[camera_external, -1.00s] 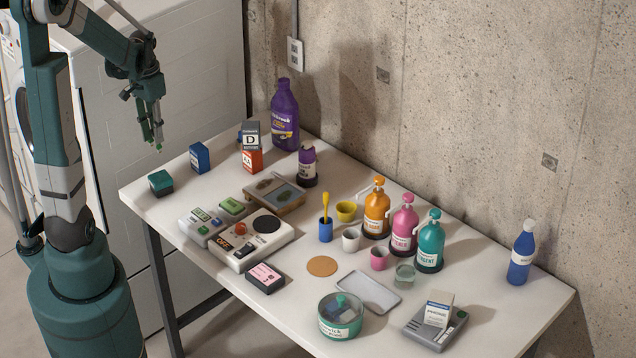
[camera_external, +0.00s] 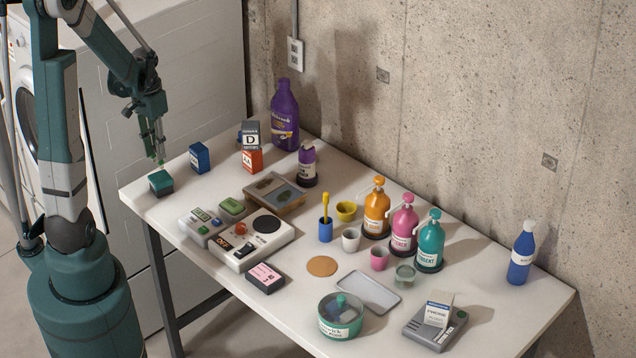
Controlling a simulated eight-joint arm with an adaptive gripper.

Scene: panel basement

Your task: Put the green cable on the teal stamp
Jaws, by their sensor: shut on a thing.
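The teal stamp (camera_external: 161,181) is a small dark block with a teal top at the far left corner of the white table. My gripper (camera_external: 158,148) hangs pointing down just above it. My gripper is shut on the green cable (camera_external: 161,162), a tiny green piece at the fingertips. The green cable is close over the teal stamp's top; I cannot tell whether they touch. The fingers hide most of the cable.
A blue box (camera_external: 199,157) stands just right of the teal stamp. A grey control panel (camera_external: 212,218) and a white box with a black disc (camera_external: 252,241) lie nearer the front. The table (camera_external: 480,290) has free room at its right.

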